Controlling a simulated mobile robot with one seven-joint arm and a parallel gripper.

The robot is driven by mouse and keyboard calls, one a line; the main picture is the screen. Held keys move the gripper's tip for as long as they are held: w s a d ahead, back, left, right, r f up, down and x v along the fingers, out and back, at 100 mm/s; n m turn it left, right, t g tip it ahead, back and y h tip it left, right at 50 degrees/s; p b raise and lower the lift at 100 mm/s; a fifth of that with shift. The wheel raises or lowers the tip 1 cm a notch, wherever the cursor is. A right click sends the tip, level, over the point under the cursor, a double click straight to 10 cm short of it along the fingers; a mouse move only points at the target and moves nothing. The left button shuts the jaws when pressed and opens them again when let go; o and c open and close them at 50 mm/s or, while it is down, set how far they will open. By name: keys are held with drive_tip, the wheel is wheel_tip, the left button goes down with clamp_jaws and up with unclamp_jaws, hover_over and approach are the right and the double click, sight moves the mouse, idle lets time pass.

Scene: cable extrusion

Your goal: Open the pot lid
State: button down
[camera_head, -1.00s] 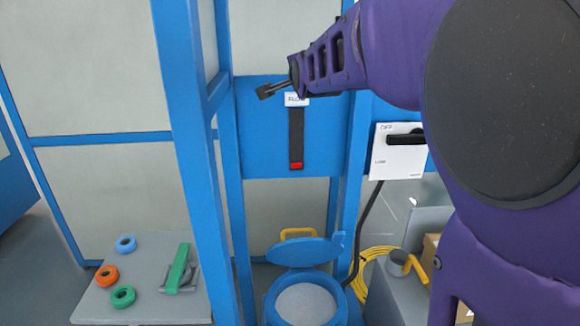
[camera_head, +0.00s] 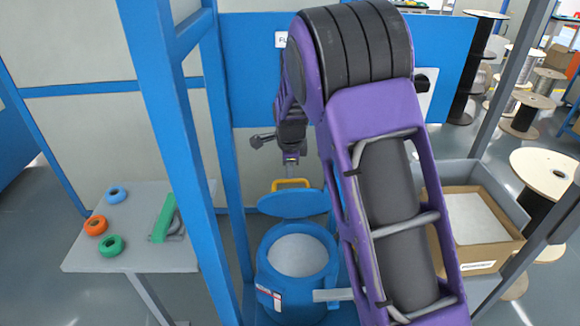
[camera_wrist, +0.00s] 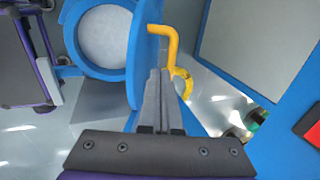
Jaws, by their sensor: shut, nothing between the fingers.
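The blue pot (camera_head: 268,272) stands on the floor side of the blue frame, its round mouth uncovered and showing pale grey contents. Its blue lid (camera_head: 297,204) stands tilted up at the pot's back edge, with a yellow handle (camera_head: 291,183) on its far side. In the wrist view the lid (camera_wrist: 143,50) shows edge-on, between the pot mouth and the yellow handle (camera_wrist: 173,42). My gripper (camera_head: 291,160) points down just above the handle. In the wrist view my gripper's fingers (camera_wrist: 160,75) are together and empty, close beside the handle; contact cannot be told.
A grey table (camera_head: 105,255) at left holds several coloured rings and a green-handled tool (camera_head: 163,218). A blue frame post (camera_head: 178,150) stands between it and the pot. An open cardboard box (camera_head: 475,230) in a grey bin is at right.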

sight(289, 181)
drive_tip(key=x, duration=0.6)
drive_tip(key=shift+b, duration=0.3)
drive_tip(key=shift+w+r, duration=0.1)
drive_tip(key=shift+w+r, duration=0.1)
drive_tip(key=shift+w, duration=0.2)
drive_tip(key=w+p, duration=0.2)
drive_tip(key=w, duration=0.7)
drive_tip(key=shift+r, duration=0.25)
